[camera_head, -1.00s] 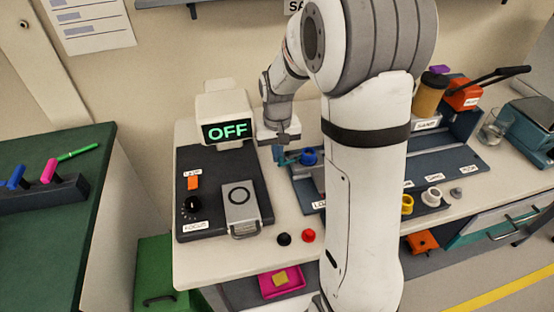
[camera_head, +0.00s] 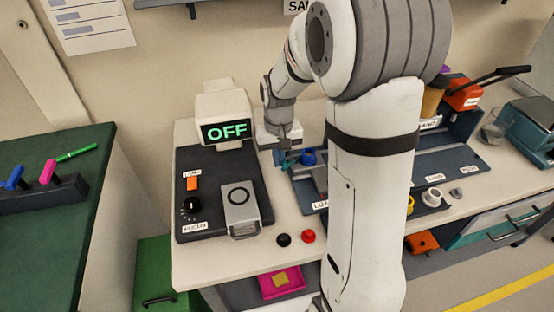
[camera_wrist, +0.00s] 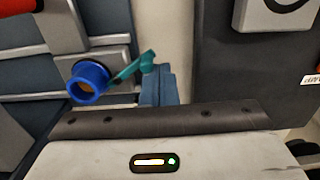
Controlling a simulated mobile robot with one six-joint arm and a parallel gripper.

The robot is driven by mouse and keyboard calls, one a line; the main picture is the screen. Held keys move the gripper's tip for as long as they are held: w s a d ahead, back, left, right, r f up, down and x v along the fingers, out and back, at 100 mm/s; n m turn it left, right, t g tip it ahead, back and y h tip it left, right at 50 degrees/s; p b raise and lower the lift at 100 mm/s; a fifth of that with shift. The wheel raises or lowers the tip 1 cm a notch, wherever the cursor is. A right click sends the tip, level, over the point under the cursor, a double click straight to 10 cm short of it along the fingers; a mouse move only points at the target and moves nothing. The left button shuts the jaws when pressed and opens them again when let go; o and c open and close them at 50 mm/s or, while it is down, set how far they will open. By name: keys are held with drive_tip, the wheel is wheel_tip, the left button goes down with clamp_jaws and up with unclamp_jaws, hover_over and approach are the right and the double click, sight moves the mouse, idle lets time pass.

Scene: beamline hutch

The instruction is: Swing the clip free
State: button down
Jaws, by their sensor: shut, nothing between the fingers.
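The clip (camera_wrist: 132,68) is a small teal lever in the wrist view. Its inner end is at the blue ring (camera_wrist: 88,82), and it points up and right from there. The blue ring also shows in the head view (camera_head: 308,157). My gripper (camera_wrist: 158,72) is shut and empty, its blue-grey fingers right beside the clip's outer end. I cannot tell whether they touch it. In the head view my gripper (camera_head: 281,152) is low, just left of the blue ring. The clip is hard to make out there.
A black knob (camera_head: 284,240) and a red knob (camera_head: 308,236) lie in front. My arm hides the bench's middle.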

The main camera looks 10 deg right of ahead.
drive_tip(key=shift+s, duration=0.7)
drive_tip(key=shift+d, duration=0.1)
drive_tip(key=shift+s+d, duration=0.45)
drive_tip(key=shift+d, duration=0.1)
drive_tip(key=shift+s+d, duration=0.4)
drive_tip(key=shift+s, duration=0.1)
drive_tip(key=shift+d, duration=0.15)
drive_tip(key=shift+s+d, duration=0.3)
drive_tip(key=shift+d, duration=0.1)
wheel_tip(320, 180, up, 7)
drive_tip(key=a+p, duration=0.1)
drive_tip(key=p, duration=0.3)
drive_tip(key=shift+a+p, duration=0.15)
drive_tip(key=shift+p, duration=0.2)
